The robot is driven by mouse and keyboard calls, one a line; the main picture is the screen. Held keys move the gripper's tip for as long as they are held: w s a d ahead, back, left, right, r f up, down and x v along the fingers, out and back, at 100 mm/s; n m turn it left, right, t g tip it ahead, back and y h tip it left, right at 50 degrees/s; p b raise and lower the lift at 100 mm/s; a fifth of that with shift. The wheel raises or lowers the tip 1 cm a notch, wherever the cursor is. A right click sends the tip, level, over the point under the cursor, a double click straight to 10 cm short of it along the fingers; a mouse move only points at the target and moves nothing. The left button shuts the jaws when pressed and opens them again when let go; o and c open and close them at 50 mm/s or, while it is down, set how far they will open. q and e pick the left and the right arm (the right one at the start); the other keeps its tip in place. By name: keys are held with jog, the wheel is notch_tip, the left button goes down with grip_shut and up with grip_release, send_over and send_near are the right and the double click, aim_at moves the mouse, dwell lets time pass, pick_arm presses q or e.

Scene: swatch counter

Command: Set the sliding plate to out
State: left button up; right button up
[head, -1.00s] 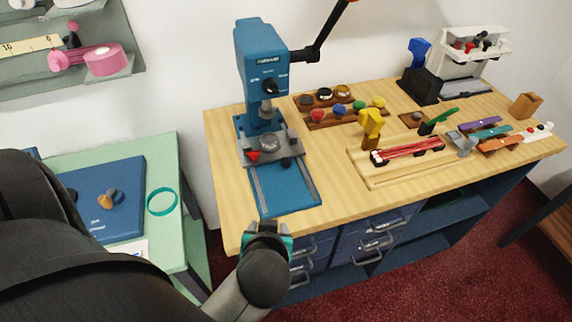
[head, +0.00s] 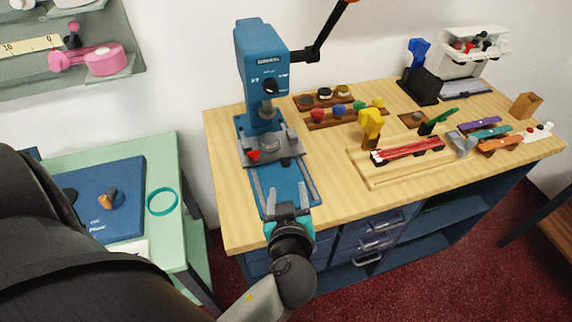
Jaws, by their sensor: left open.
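The sliding plate (head: 288,148) is a grey plate with a round disc on top and a red part at its left front. It sits under the head of the blue press (head: 262,65), toward the back of the press's blue base with its pale rails (head: 258,190). My left gripper (head: 288,200) is open over the front end of the base, in front of the plate and apart from it. Its hand hides the front edge of the base. My right gripper is not in view.
A wooden tray (head: 372,184) with a red tool and a yellow piece lies right of the press. Wooden racks of colored knobs (head: 345,122) stand behind it. A lever arm (head: 318,45) juts from the press. A green side table (head: 160,160) is at left.

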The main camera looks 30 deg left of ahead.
aim_at(286, 166)
pick_arm(q)
jog(key=x, duration=1.2)
jog(key=shift+w+a, duration=0.15)
jog(key=shift+w, duration=0.05)
jog(key=shift+c, duration=0.3)
grip_shut()
dwell(0.6)
